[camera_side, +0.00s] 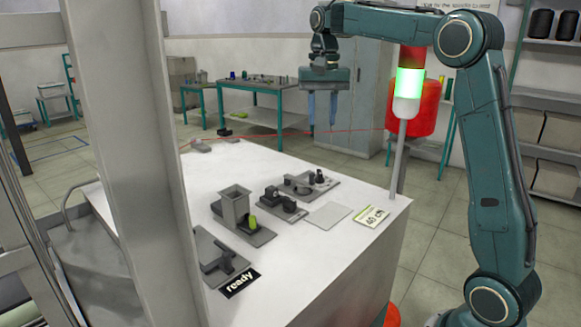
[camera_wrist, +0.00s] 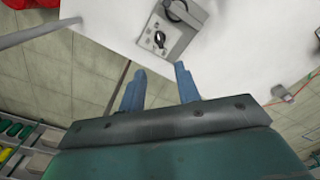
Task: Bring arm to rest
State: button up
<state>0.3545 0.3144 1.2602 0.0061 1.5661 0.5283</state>
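My gripper (camera_side: 322,126) hangs fingers-down in the air above the far edge of the white worktable (camera_side: 330,275). Its two blue fingers are apart, with nothing visible between them. In the wrist view the open fingers (camera_wrist: 160,72) also have an empty gap, with floor and the table edge beyond. My arm reaches from the right, clear of the table surface. In the side view a thin red line (camera_side: 270,135) crosses near the fingertips; I cannot tell whether it touches them.
Fixtures stand on the table: a grey upright block (camera_side: 236,207) beside a green piece (camera_side: 252,222), a plate with dark parts (camera_side: 303,185), and a "ready" card (camera_side: 240,283). A signal post (camera_side: 409,85) glows green near the table corner. A grey pillar (camera_side: 130,150) blocks the left foreground.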

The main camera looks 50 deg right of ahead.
jog(key=shift+s+a+r, duration=0.1)
jog(key=shift+r, duration=0.1)
dwell(0.3)
jog(key=s+a+n+t, duration=0.3)
jog(key=s+a+n, duration=0.2)
jog(key=s+a, duration=0.6)
jog(key=s+a+f+n+t, duration=0.1)
jog(key=s+a+f+n, duration=0.1)
jog(key=s+f, duration=0.2)
jog(key=s+a+f+n+t, duration=0.1)
jog(key=s+a+f+n, duration=0.1)
jog(key=s, duration=0.7)
jog(key=shift+s+a+f+n+t, duration=0.3)
jog(key=shift+f+n, duration=0.3)
jog(key=shift+f, duration=0.75)
